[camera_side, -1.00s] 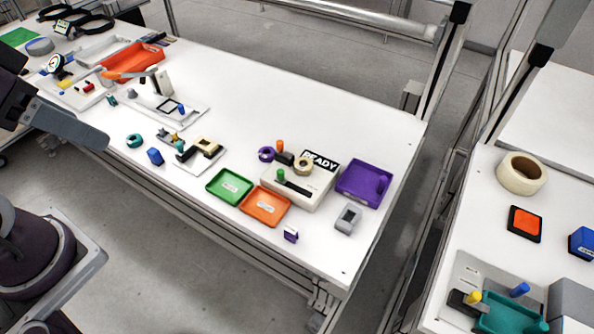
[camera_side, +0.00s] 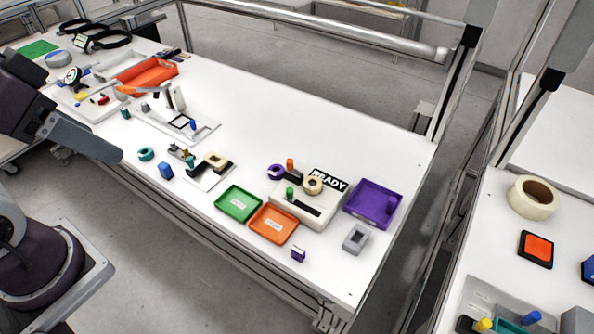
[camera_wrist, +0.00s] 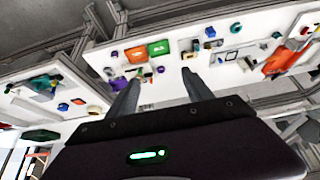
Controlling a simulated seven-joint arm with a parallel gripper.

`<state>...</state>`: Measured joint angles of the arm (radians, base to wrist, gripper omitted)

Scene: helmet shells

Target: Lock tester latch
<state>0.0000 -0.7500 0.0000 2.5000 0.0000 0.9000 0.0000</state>
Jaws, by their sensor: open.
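A white box (camera_side: 289,213) with a READY sign (camera_side: 328,181) at its back stands near the right end of the table in the side view. A green peg (camera_side: 290,193) stands at the left end of a dark slot in its top. I cannot tell for sure that this is the tester's latch. My gripper (camera_wrist: 161,76) is open and empty in the wrist view, its two fingers pointing towards the table from a distance. The fingers partly hide the box there. In the side view my arm is at the left edge, well away from the box.
A green tray (camera_side: 238,217), an orange tray (camera_side: 258,236) and a purple tray (camera_side: 360,209) stand close around the box. A grey block (camera_side: 356,238) and a small purple-white block (camera_side: 298,254) lie in front. The table's middle back is clear. A second table stands right.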

